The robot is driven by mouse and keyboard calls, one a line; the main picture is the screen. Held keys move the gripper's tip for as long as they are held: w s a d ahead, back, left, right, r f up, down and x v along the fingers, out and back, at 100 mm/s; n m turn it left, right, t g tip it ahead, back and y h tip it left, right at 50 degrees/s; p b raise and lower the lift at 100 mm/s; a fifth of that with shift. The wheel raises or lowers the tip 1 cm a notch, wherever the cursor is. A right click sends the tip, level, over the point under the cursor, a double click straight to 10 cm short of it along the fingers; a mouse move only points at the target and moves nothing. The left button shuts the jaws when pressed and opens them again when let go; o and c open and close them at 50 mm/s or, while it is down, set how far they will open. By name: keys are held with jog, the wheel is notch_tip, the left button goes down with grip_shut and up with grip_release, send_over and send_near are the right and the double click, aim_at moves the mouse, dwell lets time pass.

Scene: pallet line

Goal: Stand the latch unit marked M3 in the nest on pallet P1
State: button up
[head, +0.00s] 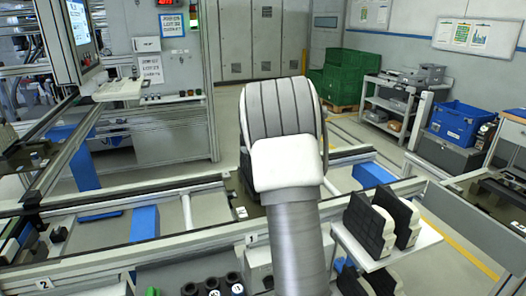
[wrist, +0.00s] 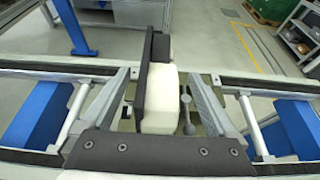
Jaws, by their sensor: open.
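In the wrist view, a latch unit (wrist: 160,95), white block with a dark plate along its left side, stands between the spread fingers of my gripper (wrist: 158,74). Gaps show on both sides, so the fingers do not appear to grip it. No M3 mark is readable on it. It seems to stand on a pallet (wrist: 126,118) on the conveyor; the nest is hidden beneath the unit and gripper. A small metal rod with a round end (wrist: 186,104) is just right of the unit. In the head view, my arm hides the gripper and most of this spot.
Conveyor rails (head: 130,207) run across in front of me. At right, a side shelf (head: 408,250) holds more black-and-white units (head: 370,226). Several dark cups (head: 212,284) sit at the front edge. A blue crate (head: 460,120) and green crates (head: 343,80) stand farther back.

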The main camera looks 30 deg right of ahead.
jog(key=v, duration=0.7)
jog(key=s+a+r+n+g+y, duration=0.1)
jog(key=s+a+r+n+y, duration=0.2)
jog(key=a+n, duration=0.5)
jog(key=s+a+r+n+g+y, duration=0.1)
jog(key=s+a+r+n+y, duration=0.25)
jog(key=a, duration=0.65)
jog(key=s+a+r+n+g+y, duration=0.15)
jog(key=s+a+n, duration=0.25)
jog(key=a+n, duration=0.5)
jog(key=s+a+f+n+g, duration=0.3)
jog(key=s+a+n, duration=0.4)
jog(key=s+n, duration=0.4)
jog(key=s+d+f+n+h, duration=0.1)
jog(key=s+d+n+h, duration=0.1)
jog(key=s, duration=0.4)
jog(key=s+d+f+n+g+h, duration=0.1)
jog(key=s+f+n+h, duration=0.1)
jog(key=s+n, duration=0.3)
jog(key=shift+s+d+f+b, duration=0.2)
jog(key=shift+s+d+b, duration=0.15)
